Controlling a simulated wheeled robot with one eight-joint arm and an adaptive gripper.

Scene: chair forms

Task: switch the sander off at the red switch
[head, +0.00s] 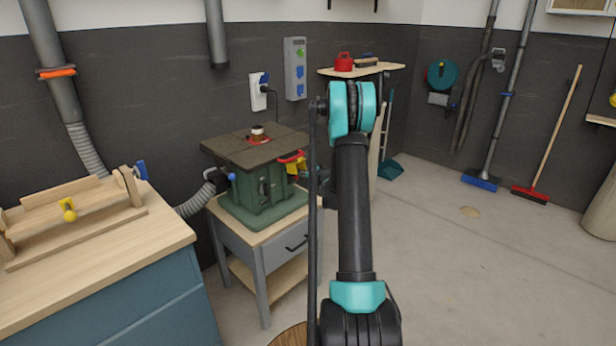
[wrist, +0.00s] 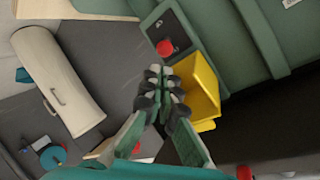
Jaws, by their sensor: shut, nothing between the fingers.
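The sander (head: 262,190) is a green machine with a dark table top, standing on a grey and wood stand. In the wrist view its green body (wrist: 205,22) carries a dark plate with a round red switch (wrist: 165,47). A yellow flap (wrist: 203,90) sticks out beside the switch; it also shows in the head view (head: 296,166). My gripper (wrist: 160,88) is shut and empty, its fingertips just below the red switch in the wrist picture and beside the yellow flap. I cannot tell how far the tips are from the switch. My arm hides the gripper in the head view.
A wooden workbench (head: 95,255) with a jig on it stands at the left. A grey hose (head: 195,201) runs to the sander's left side. A small shelf (head: 385,69) holds a red can behind my arm. The floor at right is mostly clear.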

